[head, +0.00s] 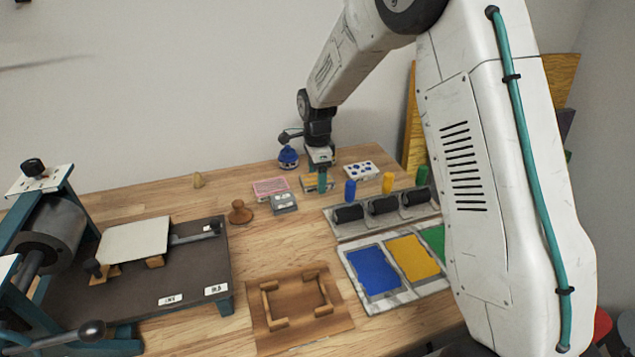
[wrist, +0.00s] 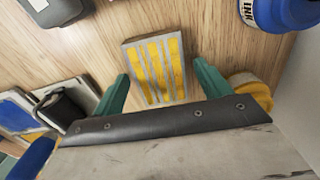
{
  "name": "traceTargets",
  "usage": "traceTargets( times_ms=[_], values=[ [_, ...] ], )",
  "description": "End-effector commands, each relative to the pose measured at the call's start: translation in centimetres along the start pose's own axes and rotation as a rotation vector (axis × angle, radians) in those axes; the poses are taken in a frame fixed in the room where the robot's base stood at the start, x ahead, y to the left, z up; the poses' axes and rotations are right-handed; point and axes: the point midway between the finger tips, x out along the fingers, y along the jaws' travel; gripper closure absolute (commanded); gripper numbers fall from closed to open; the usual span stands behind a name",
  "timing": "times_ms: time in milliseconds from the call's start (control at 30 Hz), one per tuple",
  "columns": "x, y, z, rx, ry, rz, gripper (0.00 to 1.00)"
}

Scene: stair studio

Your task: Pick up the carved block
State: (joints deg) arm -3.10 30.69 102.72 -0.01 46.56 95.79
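A carved block (wrist: 155,68), grey-edged with yellow stripes, lies flat on the wooden table in the wrist view. In the head view the yellow-marked block (head: 309,184) is partly hidden behind my gripper (head: 322,181). My gripper (wrist: 161,72) is open, with one teal finger on each side of the block. Gaps show between the fingers and the block's sides. Nothing is held. How high the fingertips are above the table is hard to tell. Other flat blocks lie near: a pink one (head: 270,187), a grey one (head: 284,203) and a white one with blue dots (head: 360,170).
A blue ink container (head: 288,157) stands behind the blocks, and close by in the wrist view (wrist: 285,12). Black rollers (head: 383,205) with coloured handles lie to the right. Ink slabs (head: 374,270), a wooden frame (head: 298,300) and a press (head: 50,235) stand nearer.

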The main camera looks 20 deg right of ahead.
Motion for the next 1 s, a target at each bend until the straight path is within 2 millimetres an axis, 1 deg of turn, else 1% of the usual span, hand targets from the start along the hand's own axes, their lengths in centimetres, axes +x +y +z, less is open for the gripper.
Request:
traceTargets(
  times_ms=[33,133,167,467,567,667,767,867,1000],
  values=[
    [0.0,0.0,0.0,0.0,0.0,0.0,0.39],
    [0.0,0.0,0.0,0.0,0.0,0.0,0.67],
    [0.0,0.0,0.0,0.0,0.0,0.0,0.7],
    [-0.2,0.0,0.0,0.0,0.0,0.0,0.7],
    [-0.7,0.0,0.0,0.0,0.0,-0.001,0.7],
    [-1.7,-0.1,0.0,0.0,0.0,-0.003,0.7],
    [-3.4,-0.1,0.0,0.0,0.0,-0.003,0.7],
    [-5.8,-0.1,0.0,0.0,-0.001,-0.006,0.7],
    [-9.9,-0.1,0.0,0.0,-0.001,-0.006,0.7]
  ],
)
